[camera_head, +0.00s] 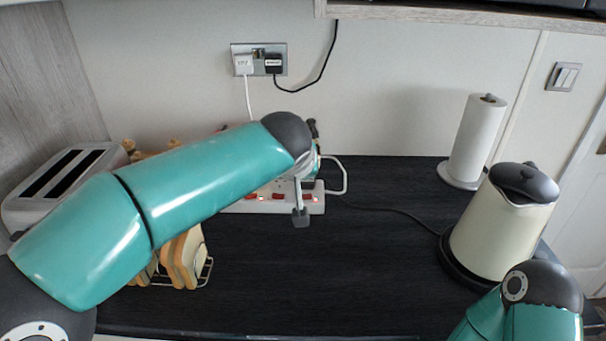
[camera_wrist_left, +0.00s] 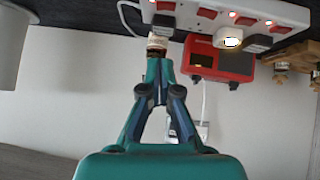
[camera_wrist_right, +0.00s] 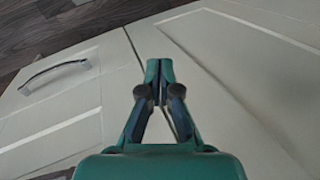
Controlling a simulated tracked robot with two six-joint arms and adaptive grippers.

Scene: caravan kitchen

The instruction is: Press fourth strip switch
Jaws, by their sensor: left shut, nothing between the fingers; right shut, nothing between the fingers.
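A white power strip (camera_head: 315,204) with red rocker switches lies on the dark counter, partly hidden behind my left arm in the head view. In the left wrist view the strip (camera_wrist_left: 268,10) runs along the top, upside down, with several red switches in a row. The switch (camera_wrist_left: 165,5) nearest its cable end shows at the top edge. My left gripper (camera_head: 300,220) is shut and empty, pointing down by the strip's right end; its fingertips (camera_wrist_left: 159,62) appear below the strip. Contact cannot be told. My right gripper (camera_wrist_right: 159,65) is shut and empty before white cabinet doors.
A toaster (camera_head: 62,180) and a rack with bread (camera_head: 186,258) stand left. A kettle (camera_head: 500,225) and paper towel roll (camera_head: 476,135) stand right. A red device (camera_wrist_left: 220,62) is beside the strip. The middle counter (camera_head: 340,270) is clear.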

